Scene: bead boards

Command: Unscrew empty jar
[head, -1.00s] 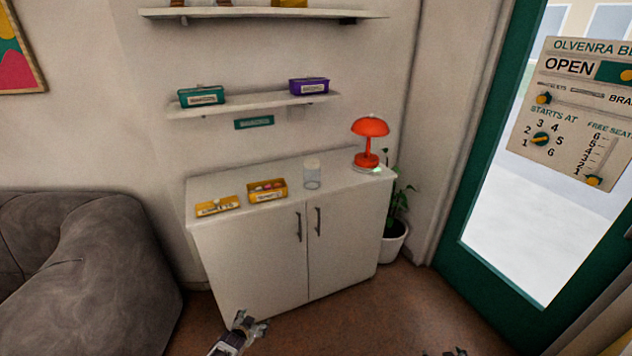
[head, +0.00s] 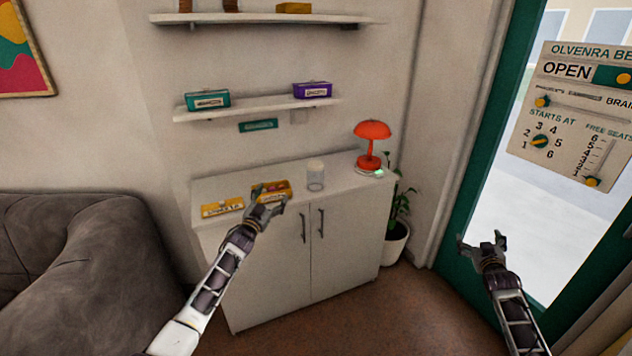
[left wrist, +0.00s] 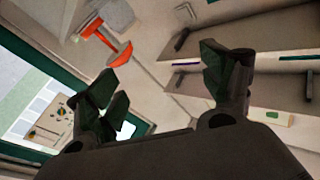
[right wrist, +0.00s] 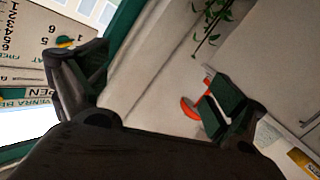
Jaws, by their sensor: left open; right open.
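A clear jar with a pale lid (head: 315,175) stands upright on top of the white cabinet (head: 270,270), left of the orange lamp. I cannot tell if anything is inside it. My left gripper (head: 268,191) is open and empty, left of the jar, and overlaps the yellow box in the head view; it also shows in the left wrist view (left wrist: 165,80). My right gripper (head: 482,240) is open and empty, well to the right of the cabinet in front of the green door; it also shows in the right wrist view (right wrist: 155,80).
The orange lamp (head: 371,145) stands right of the jar. A yellow tray (head: 222,207) and a yellow box (head: 286,187) are on the cabinet's left. A shelf (head: 245,108) with a teal box (head: 208,100) and a purple box (head: 312,90) hangs above. A potted plant (head: 396,240) stands right.

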